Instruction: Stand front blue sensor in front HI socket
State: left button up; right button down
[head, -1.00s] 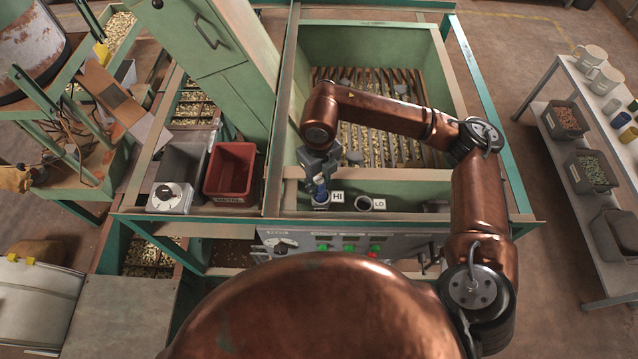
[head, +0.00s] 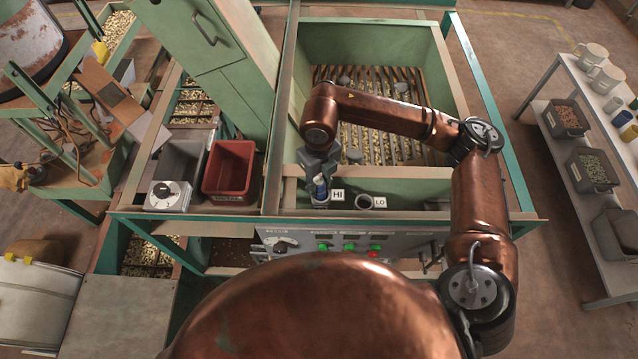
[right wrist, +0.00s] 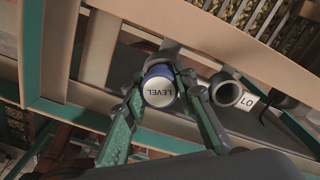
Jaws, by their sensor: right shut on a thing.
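The blue sensor (head: 320,187) is held by my right gripper (head: 319,182), over the place beside the HI label (head: 337,195). In the right wrist view its white top marked LEVEL (right wrist: 158,86) sits between the two fingers (right wrist: 158,98), which are shut on it. It looks roughly upright. The HI socket is mostly hidden by the sensor and gripper, so I cannot tell how far the sensor's lower end is inside it. The LO socket (head: 364,202) stands to the right, open and empty-looking; it also shows in the right wrist view (right wrist: 228,94). My left gripper is not in view.
A green hopper wall (head: 380,178) rises just behind the sockets, with a slatted grate (head: 385,150) beyond. A red bin (head: 229,170) and a white dial box (head: 168,195) stand to the left. The control panel (head: 345,244) lies below the ledge.

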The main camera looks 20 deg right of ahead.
jog(key=shift+f+b, duration=0.35)
jog(key=shift+f, duration=0.05)
jog(key=c, duration=1.9)
grip_release()
jog(key=shift+r+p, duration=2.3)
jog(key=shift+r, duration=3.25)
jog(key=shift+s+f, duration=0.1)
